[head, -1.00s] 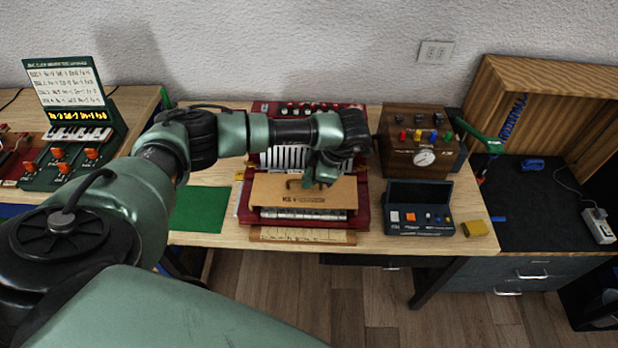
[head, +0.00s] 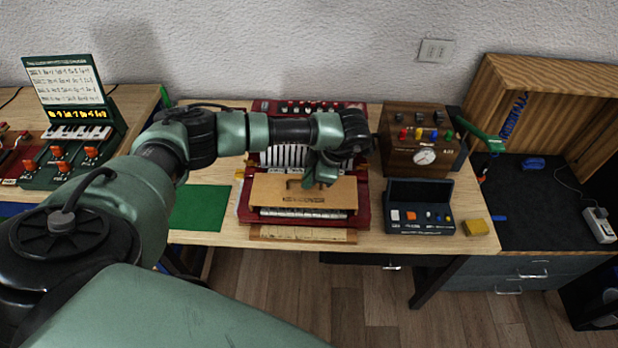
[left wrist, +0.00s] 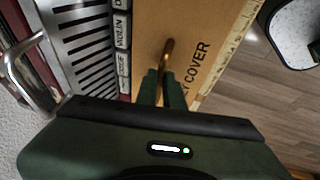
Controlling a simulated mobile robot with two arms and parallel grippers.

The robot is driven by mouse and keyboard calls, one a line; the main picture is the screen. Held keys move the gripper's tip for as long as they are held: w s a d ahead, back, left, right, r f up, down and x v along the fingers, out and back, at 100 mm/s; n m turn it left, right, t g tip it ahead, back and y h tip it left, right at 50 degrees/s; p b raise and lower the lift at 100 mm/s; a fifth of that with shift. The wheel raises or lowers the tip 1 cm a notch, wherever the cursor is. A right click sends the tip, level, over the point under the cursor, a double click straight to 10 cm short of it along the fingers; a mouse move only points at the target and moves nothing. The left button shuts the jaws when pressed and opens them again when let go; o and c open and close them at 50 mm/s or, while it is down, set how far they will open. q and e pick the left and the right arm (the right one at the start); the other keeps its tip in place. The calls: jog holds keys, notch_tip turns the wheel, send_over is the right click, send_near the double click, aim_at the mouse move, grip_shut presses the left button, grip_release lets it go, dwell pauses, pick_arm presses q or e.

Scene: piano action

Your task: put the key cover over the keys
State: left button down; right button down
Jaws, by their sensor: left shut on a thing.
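The key cover (head: 270,193) is a flat tan wooden board with lettering, lying across the front of the red piano action unit (head: 363,205). Part of the white keys (head: 300,212) shows along its front edge. In the left wrist view the cover (left wrist: 150,35) fills the middle, with a brass handle (left wrist: 168,48) standing on it. My left gripper (head: 310,180) is over the cover, its fingers shut on the handle; it also shows in the left wrist view (left wrist: 165,82). I cannot tell whether the cover touches the unit. My right gripper is not in view.
A wooden box with a gauge (head: 412,165) and a dark open case (head: 418,222) stand right of the unit. A yellow block (head: 475,228) lies near the table edge. A green mat (head: 200,208) lies left. A ruler-like strip (head: 300,235) lies in front.

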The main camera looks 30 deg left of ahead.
pick_arm(q)
jog(key=shift+f+b, duration=0.3)
jog(key=shift+f, duration=0.05)
jog(key=c, duration=1.5)
grip_release()
jog(key=shift+o, duration=0.2)
